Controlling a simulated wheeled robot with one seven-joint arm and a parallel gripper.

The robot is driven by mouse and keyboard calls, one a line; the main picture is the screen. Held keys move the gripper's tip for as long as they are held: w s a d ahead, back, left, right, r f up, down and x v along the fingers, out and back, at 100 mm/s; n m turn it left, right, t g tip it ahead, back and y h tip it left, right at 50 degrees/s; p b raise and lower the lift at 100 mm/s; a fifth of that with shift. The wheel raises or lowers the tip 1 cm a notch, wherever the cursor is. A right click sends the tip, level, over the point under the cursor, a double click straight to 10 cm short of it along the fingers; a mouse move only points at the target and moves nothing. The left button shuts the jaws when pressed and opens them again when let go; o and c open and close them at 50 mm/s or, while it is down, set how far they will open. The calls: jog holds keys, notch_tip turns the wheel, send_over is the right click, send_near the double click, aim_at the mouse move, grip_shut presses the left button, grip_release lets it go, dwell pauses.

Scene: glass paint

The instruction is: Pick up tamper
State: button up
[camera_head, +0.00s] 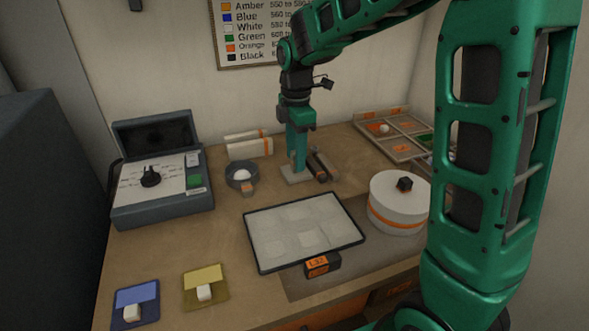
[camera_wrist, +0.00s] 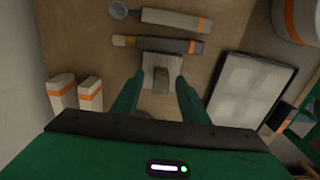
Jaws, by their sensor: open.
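The likely tamper is a pale block with a raised middle part (camera_wrist: 161,68). In the wrist view it lies between the fingers of my gripper (camera_wrist: 160,88). In the head view its pale base (camera_head: 292,176) shows on the table under my gripper (camera_head: 298,160), which points straight down. The fingers are open and stand on either side of the block's raised part. I cannot tell whether they touch it. The fingers partly hide the block in the head view.
A brush (camera_wrist: 158,45) and a spoon-like tool (camera_wrist: 175,20) lie close beside the block. A framed white tray (camera_head: 305,232), a small bowl (camera_head: 240,180), a round white container (camera_head: 399,205) and a grey device (camera_head: 160,195) stand around.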

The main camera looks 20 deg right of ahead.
aim_at(291, 173)
grip_shut()
jog(key=shift+r, duration=0.15)
jog(key=shift+r, duration=0.35)
jog(key=s+a+r, duration=0.4)
jog(key=a+r, duration=0.6)
jog(key=a, duration=0.1)
jog(key=shift+s, duration=0.25)
